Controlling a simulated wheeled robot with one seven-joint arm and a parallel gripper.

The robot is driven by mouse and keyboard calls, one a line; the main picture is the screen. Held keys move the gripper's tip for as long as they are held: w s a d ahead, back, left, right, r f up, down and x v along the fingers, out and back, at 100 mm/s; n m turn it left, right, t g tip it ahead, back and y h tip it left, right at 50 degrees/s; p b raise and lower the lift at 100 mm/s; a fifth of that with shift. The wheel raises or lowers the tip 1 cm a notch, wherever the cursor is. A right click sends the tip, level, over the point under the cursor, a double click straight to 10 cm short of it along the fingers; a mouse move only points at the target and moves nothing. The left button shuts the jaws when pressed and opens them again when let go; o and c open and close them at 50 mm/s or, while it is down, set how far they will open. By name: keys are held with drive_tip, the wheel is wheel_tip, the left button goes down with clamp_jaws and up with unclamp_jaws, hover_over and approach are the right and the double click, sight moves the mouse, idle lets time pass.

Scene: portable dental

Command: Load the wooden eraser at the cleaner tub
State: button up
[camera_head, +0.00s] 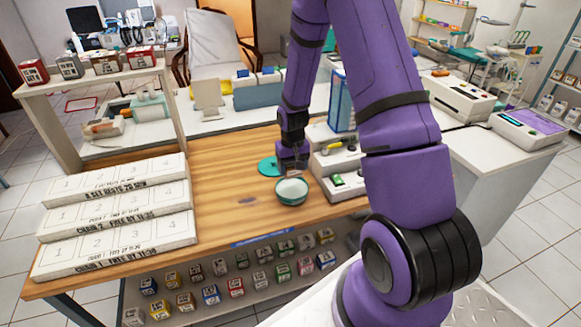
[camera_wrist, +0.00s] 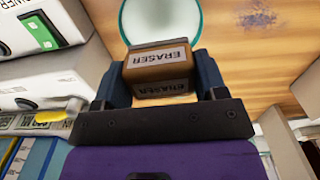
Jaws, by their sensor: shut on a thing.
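My gripper (camera_head: 293,160) is shut on the wooden eraser, a brown block with a pale label reading ERASER. The eraser (camera_wrist: 160,70) sits between the two dark fingers (camera_wrist: 160,78) in the wrist view. In the head view the gripper is low over the wooden counter, just behind a round pale bowl with a teal rim (camera_head: 291,191). That bowl also shows just beyond the eraser in the wrist view (camera_wrist: 198,22). A flat teal disc (camera_head: 268,166) lies beside the gripper on the left. No tub label is readable, so I cannot tell whether the bowl is the cleaner tub.
White numbered trays (camera_head: 115,215) are stacked at the left. The wooden counter (camera_head: 225,185) is mostly clear between them. Rows of small labelled boxes (camera_head: 210,294) sit below its front edge.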

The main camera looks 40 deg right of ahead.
sight(292, 190)
drive_tip(key=shift+f, duration=2.8)
drive_tip(key=shift+f, duration=0.55)
drive_tip(key=shift+r, duration=3.55)
